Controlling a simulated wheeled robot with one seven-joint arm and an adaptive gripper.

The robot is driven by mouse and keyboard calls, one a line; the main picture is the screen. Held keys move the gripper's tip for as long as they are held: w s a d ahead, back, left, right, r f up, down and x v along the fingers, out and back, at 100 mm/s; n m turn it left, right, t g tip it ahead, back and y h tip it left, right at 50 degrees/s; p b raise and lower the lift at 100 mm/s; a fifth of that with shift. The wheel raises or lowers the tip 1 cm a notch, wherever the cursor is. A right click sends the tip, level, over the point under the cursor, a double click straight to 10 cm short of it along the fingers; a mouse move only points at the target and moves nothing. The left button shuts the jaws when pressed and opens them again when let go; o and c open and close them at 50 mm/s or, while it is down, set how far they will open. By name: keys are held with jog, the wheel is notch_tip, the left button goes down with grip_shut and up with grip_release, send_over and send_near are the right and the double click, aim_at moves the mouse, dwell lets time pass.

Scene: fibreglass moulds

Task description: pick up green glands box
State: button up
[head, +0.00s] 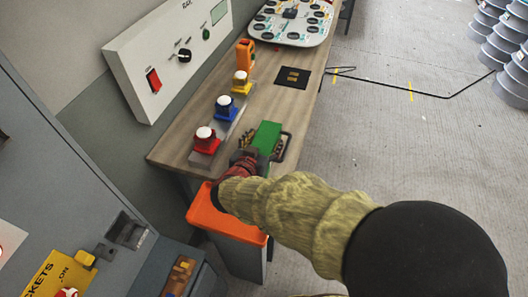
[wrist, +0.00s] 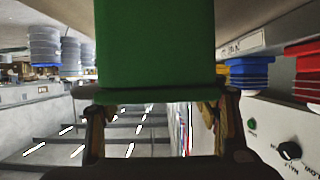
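The green glands box (head: 266,137) lies on the wooden worktop, near its front end. My gripper (head: 264,147) is at the box, with one finger to its left and one to its right. In the wrist view the green box (wrist: 155,45) fills the upper middle, and my gripper (wrist: 160,112) spreads its two fingers about as wide as the box. The fingers look open. Firm contact on the box sides cannot be made out. My wrist and arm hide the box's near end in the head view.
A white control panel (head: 167,55) is on the wall. A black square plate (head: 293,77) lies beyond.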

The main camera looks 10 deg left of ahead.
jog(key=shift+c, duration=1.2)
jog(key=c, duration=0.9)
jog(key=shift+r, duration=0.1)
